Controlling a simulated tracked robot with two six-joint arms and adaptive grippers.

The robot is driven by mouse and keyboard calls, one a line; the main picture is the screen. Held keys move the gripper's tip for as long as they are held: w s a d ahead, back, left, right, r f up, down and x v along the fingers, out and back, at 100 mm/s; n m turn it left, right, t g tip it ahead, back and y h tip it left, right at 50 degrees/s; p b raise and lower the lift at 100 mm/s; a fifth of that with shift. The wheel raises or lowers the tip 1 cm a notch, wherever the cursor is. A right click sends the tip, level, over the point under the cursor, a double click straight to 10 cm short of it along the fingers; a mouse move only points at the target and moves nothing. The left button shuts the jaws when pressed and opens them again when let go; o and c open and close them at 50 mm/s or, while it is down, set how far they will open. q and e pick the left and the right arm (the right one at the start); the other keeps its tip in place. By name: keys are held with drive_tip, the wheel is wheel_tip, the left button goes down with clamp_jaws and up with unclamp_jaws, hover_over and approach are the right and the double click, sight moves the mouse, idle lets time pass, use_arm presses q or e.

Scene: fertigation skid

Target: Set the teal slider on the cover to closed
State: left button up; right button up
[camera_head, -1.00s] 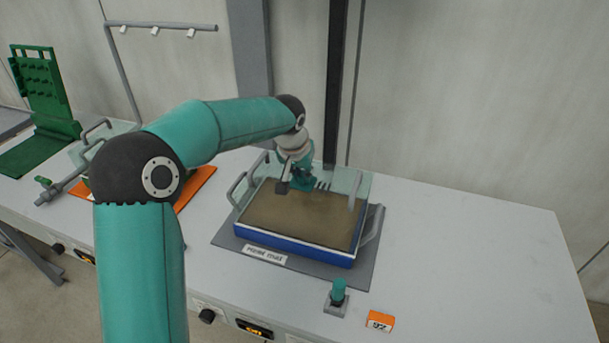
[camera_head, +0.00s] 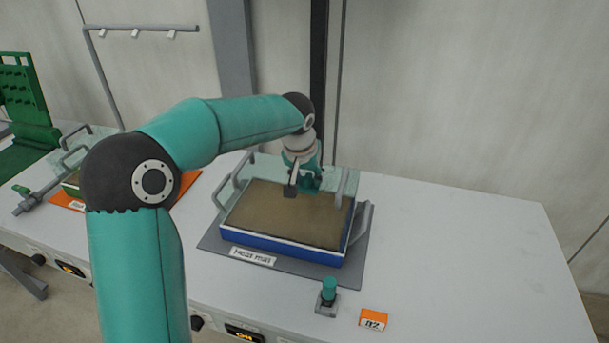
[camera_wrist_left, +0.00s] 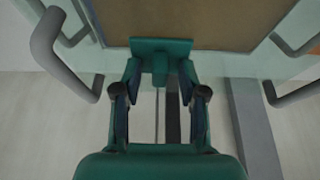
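The teal slider (camera_wrist_left: 161,48) shows in the left wrist view as a wide teal bar with a short tab, at the edge of the brown bed. The clear cover (camera_head: 263,168) stands at the back of the blue tray (camera_head: 285,245). My left gripper (camera_wrist_left: 160,68) is open, with one finger on each side of the tab and a visible gap to it. In the head view my left gripper (camera_head: 307,184) is over the tray's back part and hides most of the slider. Contact with the slider cannot be told. My right gripper is not in view.
Grey handles (camera_head: 362,222) rise at the tray's sides. A teal knob (camera_head: 328,290) and an orange label block (camera_head: 373,319) are in front. A green stand (camera_head: 22,100) is at the far left. The bench's right part is clear.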

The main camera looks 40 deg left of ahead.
use_arm(q)
drive_tip(key=v, duration=1.2)
idle(0.5)
